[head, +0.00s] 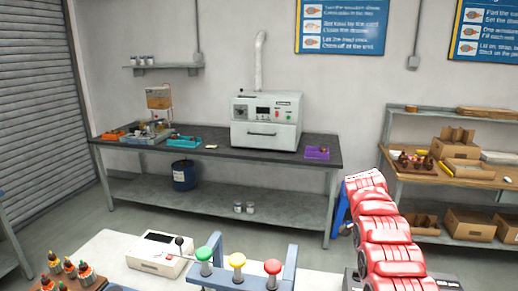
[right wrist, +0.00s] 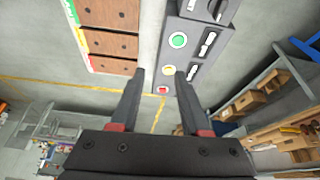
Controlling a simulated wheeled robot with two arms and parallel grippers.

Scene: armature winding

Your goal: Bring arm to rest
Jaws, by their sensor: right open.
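My right arm (head: 385,235), in a red padded cover, rises at the lower right of the head view. Its gripper cannot be made out there. In the right wrist view my right gripper (right wrist: 160,72) has its two dark fingers apart, with nothing between them. A dark panel (right wrist: 170,60) with green, pale and red buttons and switches lies beyond the fingertips. How far it is from them is hard to tell. My left arm and gripper are not in view.
Green, yellow and red knobs on a grey frame (head: 292,265), a white instrument box (head: 150,265) and a wooden tray of armatures (head: 95,283) stand close in front. A dark workbench (head: 220,147) with an oven (head: 266,120) is along the wall. Shelving (head: 485,180) stands right.

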